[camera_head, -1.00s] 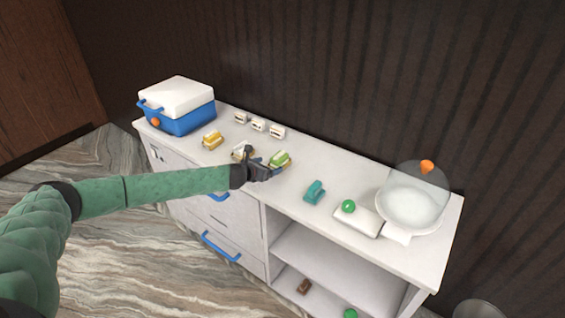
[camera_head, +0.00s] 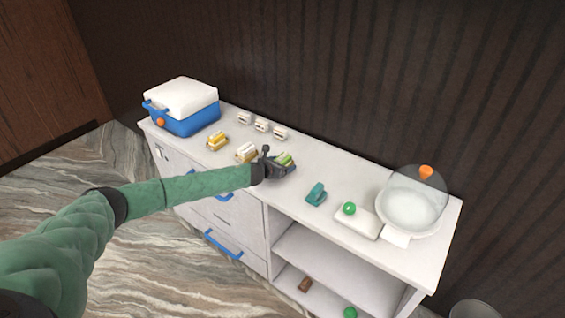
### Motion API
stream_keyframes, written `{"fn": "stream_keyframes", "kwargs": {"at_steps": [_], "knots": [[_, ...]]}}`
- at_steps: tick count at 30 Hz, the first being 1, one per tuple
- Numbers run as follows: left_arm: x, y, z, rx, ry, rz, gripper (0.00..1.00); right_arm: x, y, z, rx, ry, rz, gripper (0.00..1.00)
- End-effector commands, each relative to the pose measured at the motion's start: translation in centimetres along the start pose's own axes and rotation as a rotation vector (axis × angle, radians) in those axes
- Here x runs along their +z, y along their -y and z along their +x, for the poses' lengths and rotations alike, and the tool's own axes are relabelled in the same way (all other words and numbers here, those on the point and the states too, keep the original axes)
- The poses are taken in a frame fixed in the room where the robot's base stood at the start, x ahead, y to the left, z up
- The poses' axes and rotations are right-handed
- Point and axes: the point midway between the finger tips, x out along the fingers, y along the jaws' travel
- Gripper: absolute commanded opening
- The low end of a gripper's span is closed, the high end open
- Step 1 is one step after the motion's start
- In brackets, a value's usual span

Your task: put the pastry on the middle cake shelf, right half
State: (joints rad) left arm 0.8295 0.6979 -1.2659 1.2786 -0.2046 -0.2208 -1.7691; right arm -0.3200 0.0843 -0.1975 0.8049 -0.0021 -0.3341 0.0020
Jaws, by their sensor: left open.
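Three small pastry-like pieces sit on the white counter: a yellow one (camera_head: 217,141), a pale yellow-white one (camera_head: 246,153) and a green one (camera_head: 286,159). I cannot tell which of them is the pastry. My left gripper (camera_head: 278,169) is open at the green piece and partly hides it; whether it touches is not clear. The cabinet's open bay at the right has a middle shelf (camera_head: 330,267), whose visible part is bare. A brown block (camera_head: 305,284) and a green ball (camera_head: 350,312) are on the level below. My right gripper is not in view.
A blue cooler with a white lid (camera_head: 182,108) stands at the counter's left end. Several small white tags (camera_head: 262,125) line the back. A teal object (camera_head: 316,194), a white board with a green ball (camera_head: 349,208) and a domed white stand (camera_head: 410,210) occupy the right.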

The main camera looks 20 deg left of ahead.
Motion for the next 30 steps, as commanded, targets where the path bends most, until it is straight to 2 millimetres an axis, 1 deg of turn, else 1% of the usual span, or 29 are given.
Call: {"fn": "stream_keyframes", "kwargs": {"at_steps": [8,11,15,16,17,18,26,30], "knots": [[-0.1,-0.1,0.2,0.000,0.000,0.000,0.82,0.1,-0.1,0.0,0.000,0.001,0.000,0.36],[-0.1,-0.1,0.2,0.000,0.000,0.000,0.64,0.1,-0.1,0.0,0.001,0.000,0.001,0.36],[-0.1,0.0,0.1,0.000,0.000,0.000,0.37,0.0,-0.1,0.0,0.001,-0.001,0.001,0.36],[-0.1,0.0,0.1,0.000,0.000,0.000,0.32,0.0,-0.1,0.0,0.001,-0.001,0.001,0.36],[0.0,-0.1,0.1,0.000,0.000,0.000,0.32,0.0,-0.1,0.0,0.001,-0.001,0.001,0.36],[0.0,0.0,0.1,0.000,0.000,0.000,0.28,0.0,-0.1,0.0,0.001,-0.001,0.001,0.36],[0.2,0.0,0.1,0.000,0.001,0.001,0.28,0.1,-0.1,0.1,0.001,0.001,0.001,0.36],[1.1,-0.1,-0.2,-0.001,0.003,0.002,0.28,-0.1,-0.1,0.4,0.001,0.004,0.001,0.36]]}}
